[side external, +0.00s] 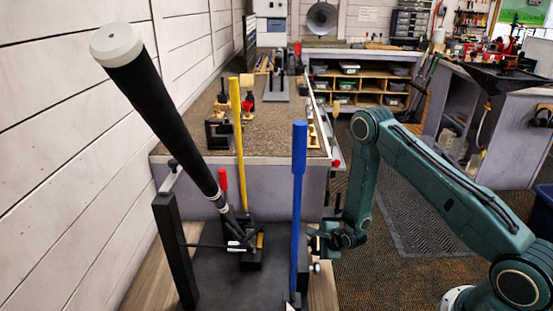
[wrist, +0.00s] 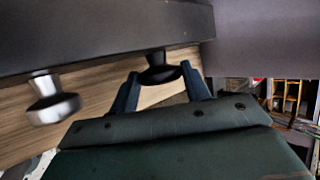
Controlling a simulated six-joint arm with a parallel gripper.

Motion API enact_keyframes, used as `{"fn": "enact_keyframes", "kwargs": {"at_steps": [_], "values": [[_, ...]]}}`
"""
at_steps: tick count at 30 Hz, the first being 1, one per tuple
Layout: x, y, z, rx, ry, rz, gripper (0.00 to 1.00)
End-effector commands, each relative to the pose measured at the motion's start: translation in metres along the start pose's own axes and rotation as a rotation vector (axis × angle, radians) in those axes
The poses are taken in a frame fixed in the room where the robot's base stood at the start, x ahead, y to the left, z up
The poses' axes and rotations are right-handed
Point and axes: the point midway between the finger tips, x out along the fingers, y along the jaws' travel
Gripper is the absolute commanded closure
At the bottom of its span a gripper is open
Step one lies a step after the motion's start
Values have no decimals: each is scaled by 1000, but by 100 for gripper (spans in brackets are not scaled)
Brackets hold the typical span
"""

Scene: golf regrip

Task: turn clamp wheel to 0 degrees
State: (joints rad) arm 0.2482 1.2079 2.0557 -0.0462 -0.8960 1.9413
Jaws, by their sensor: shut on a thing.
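My gripper (wrist: 163,82) has its two fingers on either side of a black knob (wrist: 163,66) and is shut on it. This knob looks to be the clamp wheel, on the side of a dark base; its angle cannot be read. In the side view my gripper (side external: 322,236) is at the right side of the black bench stand (side external: 215,275), behind the blue lever (side external: 299,200), and the knob is hidden there. A golf club with a black grip (side external: 160,110) and white end cap stands tilted in the stand.
A silver knob (wrist: 52,100) sticks out left of the black one in the wrist view. A yellow lever (side external: 237,110) and a red-handled lever (side external: 222,180) stand near the club. A workbench (side external: 270,135) with small fixtures lies behind. The floor right of the stand looks clear.

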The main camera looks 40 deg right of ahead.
Motion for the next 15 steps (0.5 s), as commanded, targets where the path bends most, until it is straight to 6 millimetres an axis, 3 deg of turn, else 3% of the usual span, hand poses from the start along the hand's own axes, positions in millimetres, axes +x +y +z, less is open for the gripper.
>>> {"fn": "enact_keyframes", "kwargs": {"at_steps": [5, 6, 8, 15], "values": [[0, 0, 0, 0, -1, 0, 76], [0, 0, 0, 0, -1, 0, 45], [0, 0, 0, 0, -1, 0, 33], [0, 0, 0, 1, 0, 1, 32]]}}
